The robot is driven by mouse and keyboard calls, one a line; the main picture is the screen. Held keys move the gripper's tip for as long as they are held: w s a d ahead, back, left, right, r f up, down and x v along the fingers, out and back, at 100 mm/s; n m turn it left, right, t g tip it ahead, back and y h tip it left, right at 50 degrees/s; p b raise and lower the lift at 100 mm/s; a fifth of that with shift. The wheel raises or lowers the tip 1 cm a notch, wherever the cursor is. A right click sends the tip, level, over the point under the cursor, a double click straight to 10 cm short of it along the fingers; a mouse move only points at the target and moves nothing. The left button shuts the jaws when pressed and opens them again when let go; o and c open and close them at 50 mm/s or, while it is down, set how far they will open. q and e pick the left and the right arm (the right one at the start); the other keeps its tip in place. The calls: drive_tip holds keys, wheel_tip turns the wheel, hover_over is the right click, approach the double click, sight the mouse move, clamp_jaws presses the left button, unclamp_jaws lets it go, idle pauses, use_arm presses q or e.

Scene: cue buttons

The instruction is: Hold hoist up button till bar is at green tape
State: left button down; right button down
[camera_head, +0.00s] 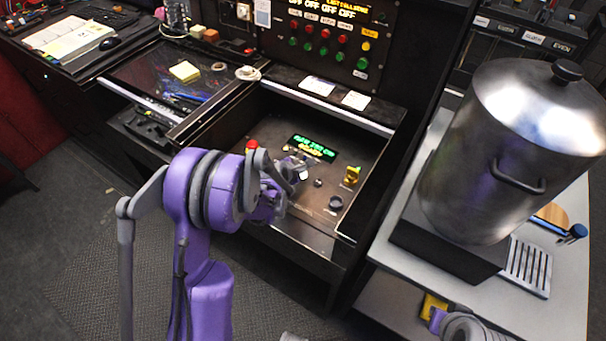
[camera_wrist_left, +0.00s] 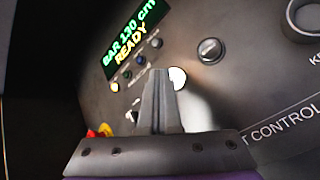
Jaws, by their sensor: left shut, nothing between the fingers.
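The control panel (camera_head: 275,205) is in the open drawer-like console. Its display (camera_head: 314,148) is lit; in the left wrist view the display (camera_wrist_left: 136,35) reads "BAR 130 cm READY". Below it are several small round buttons (camera_wrist_left: 127,75) in different colours. Their labels are too small to read, so I cannot tell which is hoist up. My left gripper (camera_head: 301,172) is over the panel; in its wrist view the shut, empty fingertips (camera_wrist_left: 161,74) are beside a bright white button (camera_wrist_left: 177,78). I cannot tell whether they touch it. The bar and green tape are not seen.
A red button (camera_head: 251,146), a yellow switch (camera_head: 352,175) and a dark knob (camera_head: 336,203) are also on the panel. A big metal pot (camera_head: 480,150) stands on the right table. Part of my right arm shows at the lower right.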

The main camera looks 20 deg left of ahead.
use_arm(q)
drive_tip(key=shift+f, duration=0.15)
idle(0.8)
drive_tip(key=shift+f+b, duration=0.3)
drive_tip(key=shift+b, duration=0.2)
drive_tip(key=shift+f+b, duration=0.4)
idle(0.5)
idle(5.1)
drive_tip(key=shift+r+p, duration=0.35)
drive_tip(key=shift+r, duration=0.5)
